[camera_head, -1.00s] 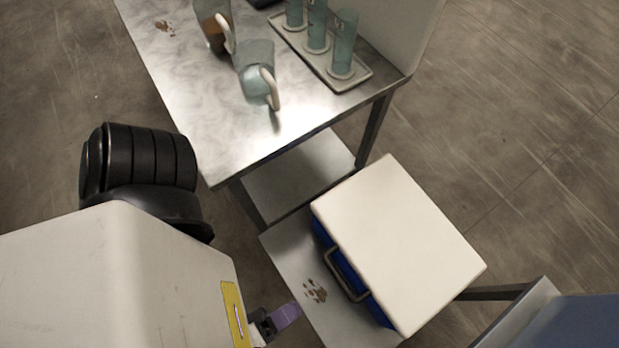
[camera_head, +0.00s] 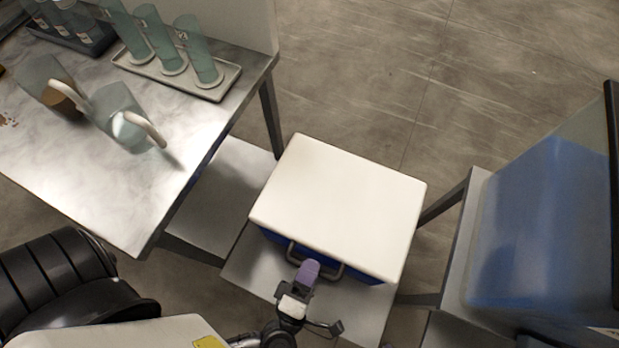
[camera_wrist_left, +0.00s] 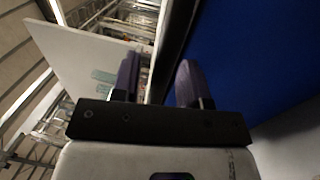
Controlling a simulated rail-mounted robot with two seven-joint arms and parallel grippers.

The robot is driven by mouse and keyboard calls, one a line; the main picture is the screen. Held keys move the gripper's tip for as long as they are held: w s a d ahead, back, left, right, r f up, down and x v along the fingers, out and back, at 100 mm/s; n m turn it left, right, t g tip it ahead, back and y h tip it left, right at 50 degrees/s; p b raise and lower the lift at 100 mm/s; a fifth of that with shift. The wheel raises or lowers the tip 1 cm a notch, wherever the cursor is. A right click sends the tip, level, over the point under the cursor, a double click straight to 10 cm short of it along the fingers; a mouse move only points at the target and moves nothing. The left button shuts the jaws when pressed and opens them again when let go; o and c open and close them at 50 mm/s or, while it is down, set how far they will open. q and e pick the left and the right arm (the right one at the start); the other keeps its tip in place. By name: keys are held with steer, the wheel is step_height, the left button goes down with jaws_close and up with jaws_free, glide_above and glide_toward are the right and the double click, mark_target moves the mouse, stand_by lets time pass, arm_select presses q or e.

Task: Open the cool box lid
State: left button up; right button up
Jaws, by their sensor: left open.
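The cool box (camera_head: 330,252) has a blue body and a flat white lid (camera_head: 340,205), which lies closed on top. A dark bail handle (camera_head: 334,271) is on its near side. My left gripper (camera_head: 309,273) is at this near side, its purple fingertip overlapping the handle in the head view. In the left wrist view my left gripper (camera_wrist_left: 158,82) has its two purple fingers apart. The blue wall of the cool box (camera_wrist_left: 255,60) fills the right there, with a dark strip running between the fingers. I cannot tell whether they touch the handle. My right gripper is out of view.
The cool box stands on a low pale stand (camera_head: 250,272). At left a marbled table (camera_head: 60,165) holds two jugs (camera_head: 122,118) and a tray (camera_head: 180,82) of tall glass cylinders. A large blue-filled clear container (camera_head: 545,225) stands at right. Floor behind the box is clear.

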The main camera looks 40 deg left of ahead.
arm_select(q)
steer(key=shift+w, duration=0.1)
jaws_close()
stand_by(0.4)
